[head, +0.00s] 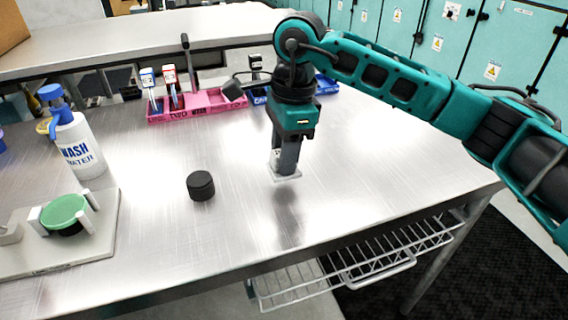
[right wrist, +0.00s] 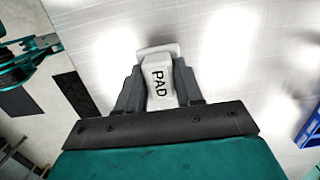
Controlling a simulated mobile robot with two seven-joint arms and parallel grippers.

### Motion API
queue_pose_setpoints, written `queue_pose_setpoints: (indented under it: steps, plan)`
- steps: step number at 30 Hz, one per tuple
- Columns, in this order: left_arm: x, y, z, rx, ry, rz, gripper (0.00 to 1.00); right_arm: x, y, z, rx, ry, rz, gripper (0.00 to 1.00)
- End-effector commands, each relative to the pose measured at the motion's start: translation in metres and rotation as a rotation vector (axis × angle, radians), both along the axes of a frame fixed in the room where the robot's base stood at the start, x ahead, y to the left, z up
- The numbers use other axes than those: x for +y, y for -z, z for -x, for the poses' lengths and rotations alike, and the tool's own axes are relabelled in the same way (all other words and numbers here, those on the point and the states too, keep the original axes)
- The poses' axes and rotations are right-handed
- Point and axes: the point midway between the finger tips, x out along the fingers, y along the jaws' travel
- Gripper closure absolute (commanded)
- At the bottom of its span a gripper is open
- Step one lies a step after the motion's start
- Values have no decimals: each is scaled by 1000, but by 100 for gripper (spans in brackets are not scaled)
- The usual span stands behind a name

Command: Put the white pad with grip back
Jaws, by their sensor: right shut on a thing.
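The white pad with grip (head: 285,177) has a flat pale base and a white upright grip, lettered PAD in the right wrist view (right wrist: 158,84). My right gripper (head: 286,163) points down and is shut on the grip, one finger on each side. The flat base sticks out below the fingers over the bare middle of the metal table. It looks slightly above the tabletop, but the gap is hard to judge. My left gripper is not seen in the head view.
A black cylinder (head: 200,186) stands left of the pad. A fixture plate with a green disc (head: 65,214) and a wash bottle (head: 78,146) are at left. A pink tray (head: 207,110) and a blue tray (head: 327,88) lie behind. The table's right part is clear.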

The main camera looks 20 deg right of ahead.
Motion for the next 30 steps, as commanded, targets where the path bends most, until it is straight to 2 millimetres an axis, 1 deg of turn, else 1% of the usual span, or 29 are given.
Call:
queue_pose_setpoints:
  steps: [1, 3, 5, 12, 16, 17, 18, 24, 25, 30]
  plan:
    - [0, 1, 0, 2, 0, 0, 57, 0, 10, 0, 3, 1, 1, 88]
    - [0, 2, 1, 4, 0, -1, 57, 0, 21, 1, 4, 0, 1, 88]
    - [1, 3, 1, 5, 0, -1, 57, 0, 27, 0, 2, 0, 1, 88]
    - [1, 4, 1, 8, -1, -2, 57, 0, 28, 0, 0, 0, 0, 88]
    - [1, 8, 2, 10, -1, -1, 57, 0, 32, 0, 0, 0, 0, 88]
    - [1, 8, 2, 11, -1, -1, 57, 0, 32, 0, 0, 0, 0, 63]
    - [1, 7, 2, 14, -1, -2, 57, 0, 31, 0, 0, 0, 0, 59]
    - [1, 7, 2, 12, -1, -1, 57, 0, 31, 0, 1, 0, 1, 40]
    - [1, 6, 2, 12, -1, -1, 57, 0, 31, 0, 1, 0, 0, 39]
    - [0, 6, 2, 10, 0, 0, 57, 0, 31, 0, 1, 0, 1, 39]
